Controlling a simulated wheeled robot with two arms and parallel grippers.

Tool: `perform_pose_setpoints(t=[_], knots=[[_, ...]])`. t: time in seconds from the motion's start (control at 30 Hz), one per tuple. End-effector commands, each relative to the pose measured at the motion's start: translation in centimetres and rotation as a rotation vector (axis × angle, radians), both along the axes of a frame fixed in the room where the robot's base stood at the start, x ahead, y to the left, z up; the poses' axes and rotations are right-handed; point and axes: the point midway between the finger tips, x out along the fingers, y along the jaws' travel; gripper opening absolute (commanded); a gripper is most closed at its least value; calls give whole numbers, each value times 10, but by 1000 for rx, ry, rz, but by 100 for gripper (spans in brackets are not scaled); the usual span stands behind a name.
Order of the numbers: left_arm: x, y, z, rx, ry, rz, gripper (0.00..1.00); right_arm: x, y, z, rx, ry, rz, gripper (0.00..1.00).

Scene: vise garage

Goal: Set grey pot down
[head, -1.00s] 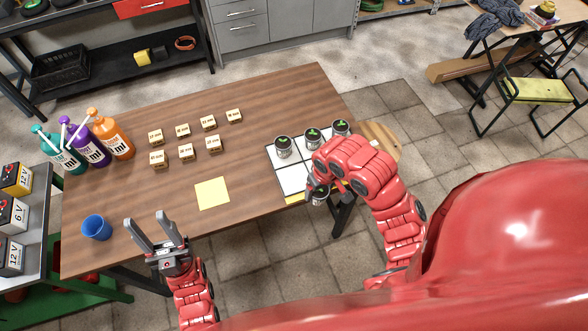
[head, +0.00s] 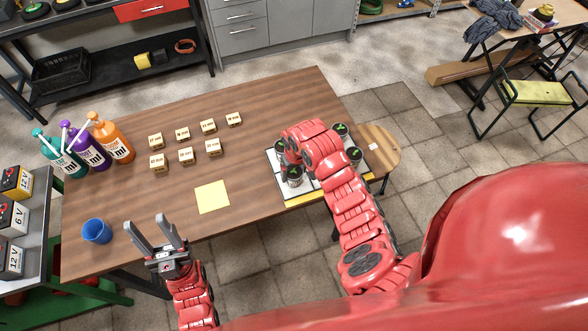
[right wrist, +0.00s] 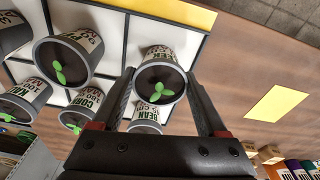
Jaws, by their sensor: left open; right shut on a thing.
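My right gripper (right wrist: 163,100) is shut on a grey pot (right wrist: 160,80) with dark soil and a green seedling. The pot also shows in the head view (head: 295,178), over the front left part of a white gridded tray (head: 271,162). It looks upright; I cannot tell whether its base touches the tray. Another grey pot (right wrist: 146,113) sits just beyond it, partly hidden by the held pot and gripper. Several more grey pots, such as this one (right wrist: 68,57), stand in other cells. My left gripper (head: 158,235) is open and empty over the table's front left.
A yellow note (head: 212,197) lies left of the tray, with several small labelled blocks (head: 185,155) behind it. A blue cup (head: 97,230) and coloured bottles (head: 113,142) stand at the left. The middle of the wooden table (head: 245,165) is clear.

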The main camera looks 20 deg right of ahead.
Motion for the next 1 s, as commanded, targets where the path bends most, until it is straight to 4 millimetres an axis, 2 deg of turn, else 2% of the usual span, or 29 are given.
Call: perform_pose_setpoints(t=[0.33,0.37,0.47,0.77,0.83,1.0], knots=[[0,0,-5,0,0,0,50,1,0,-5,1,-2,-1,14],[0,0,-3,0,0,0,50,1,0,-4,1,-2,-1,81],[0,0,-3,0,0,0,50,1,0,-3,1,-2,-1,99],[0,0,1,0,0,0,50,1,0,1,0,-2,-1,100],[0,0,-3,0,0,0,50,1,0,3,2,-4,-1,100],[0,0,-12,0,0,0,50,-1,-1,25,3,-9,-1,100]])
